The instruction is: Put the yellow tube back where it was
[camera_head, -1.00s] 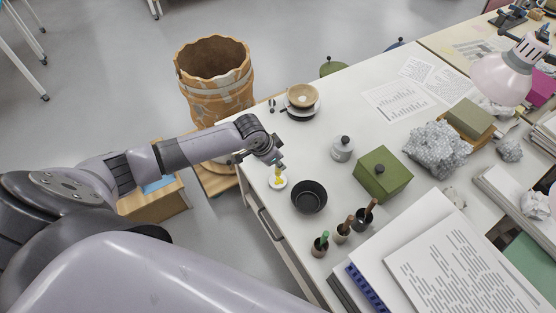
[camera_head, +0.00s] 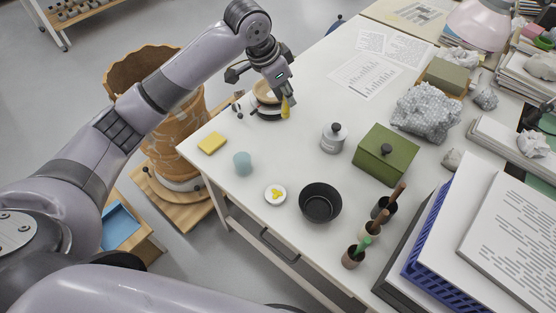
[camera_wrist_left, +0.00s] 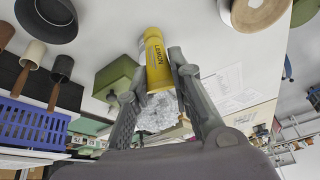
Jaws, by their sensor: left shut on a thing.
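The yellow tube (camera_head: 286,107), with "LEMON" printed on it in the left wrist view (camera_wrist_left: 158,62), is in my left gripper (camera_head: 283,92). The gripper's two fingers are shut on the tube's end, and the tube hangs down over the table. In the head view it appears in front of the round wooden bowl (camera_head: 266,88) at the table's far left edge. A small white dish (camera_head: 284,199) with yellow stuff in it lies nearer, apart from the tube. My right gripper is not in view.
A yellow sponge (camera_head: 212,143), a light blue cup (camera_head: 242,163) and a black bowl (camera_head: 320,203) stand near the left side. A grey lidded jar (camera_head: 333,139) and a green box (camera_head: 386,157) are to the right. Printed sheets (camera_head: 363,75) lie farther back. White table shows between them.

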